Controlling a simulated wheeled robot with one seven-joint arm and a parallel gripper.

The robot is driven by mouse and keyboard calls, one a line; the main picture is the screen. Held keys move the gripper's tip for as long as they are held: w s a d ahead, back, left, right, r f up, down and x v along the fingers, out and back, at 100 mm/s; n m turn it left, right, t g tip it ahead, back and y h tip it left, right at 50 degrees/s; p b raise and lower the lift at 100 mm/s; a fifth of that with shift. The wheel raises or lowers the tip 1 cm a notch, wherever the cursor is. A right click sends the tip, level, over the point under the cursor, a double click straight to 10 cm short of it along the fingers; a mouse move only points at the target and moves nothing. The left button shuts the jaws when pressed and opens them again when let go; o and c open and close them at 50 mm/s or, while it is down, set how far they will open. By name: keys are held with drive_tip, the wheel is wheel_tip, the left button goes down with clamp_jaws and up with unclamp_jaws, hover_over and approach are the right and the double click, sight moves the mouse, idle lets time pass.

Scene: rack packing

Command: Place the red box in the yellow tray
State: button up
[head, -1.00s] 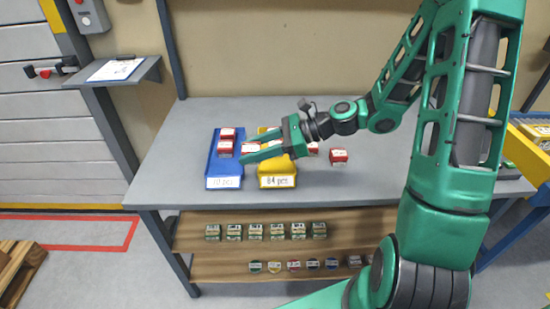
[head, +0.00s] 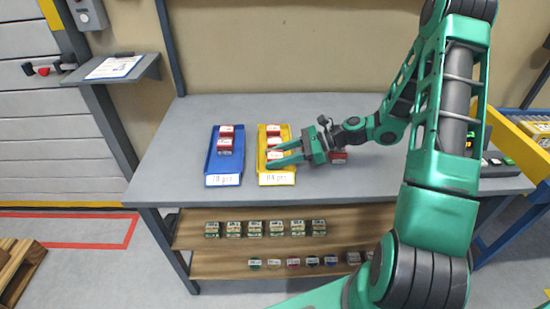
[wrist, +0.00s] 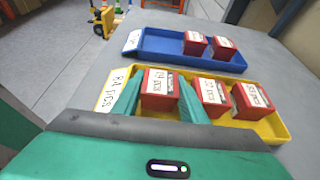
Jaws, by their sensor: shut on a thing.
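My gripper (head: 270,154) is over the yellow tray (head: 277,179), its fingers shut on a red box (head: 274,155) with a white label. In the wrist view this red box (wrist: 158,90) sits between the two green fingers, within the outline of the yellow tray (wrist: 268,137). Whether its base touches the tray floor cannot be told. Two more red boxes, one in the middle (wrist: 212,98) and one at the right (wrist: 252,100), stand in the same tray in a row beside the held one.
A blue tray (head: 222,168) with two red boxes (head: 225,142) stands left of the yellow tray. Another red box (head: 338,158) is on the grey table (head: 400,178), partly hidden by my gripper. Small packages (head: 255,228) line the shelf below. The table's left part is clear.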

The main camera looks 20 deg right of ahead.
drive_tip(key=shift+f, duration=0.1)
drive_tip(key=o, duration=0.8)
